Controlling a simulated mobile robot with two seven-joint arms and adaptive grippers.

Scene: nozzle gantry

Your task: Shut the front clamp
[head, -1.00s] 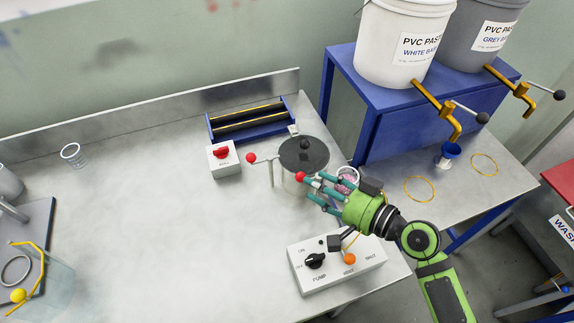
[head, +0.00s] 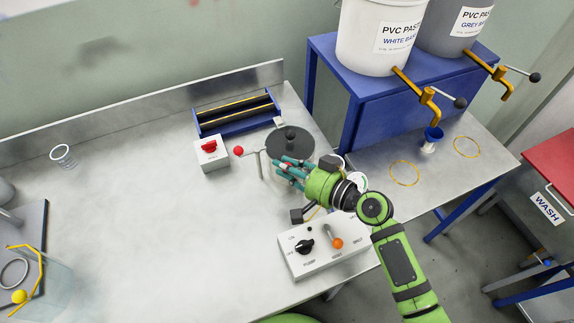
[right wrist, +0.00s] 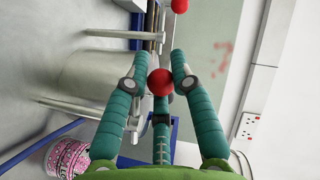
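The steel pot with a dark grey lid (head: 290,140) stands near the table's right side. One red clamp ball (head: 238,151) sticks out on its left on a thin lever. My right gripper (head: 281,170) is at the pot's front, its teal fingers pointing left. In the right wrist view, the pot wall (right wrist: 95,75) is at left. A red ball on a metal lever (right wrist: 160,82) lies between the spread fingers of my right gripper (right wrist: 160,45); I cannot tell whether they touch it. The head view hides this ball behind the hand. My left gripper is out of view.
The pump control box (head: 325,245) sits just below my right arm. A switch box with a red knob (head: 211,153) and a blue roller frame (head: 236,113) stand behind left. A pink-patterned cup (right wrist: 68,158) is beside the pot. The table's middle is clear.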

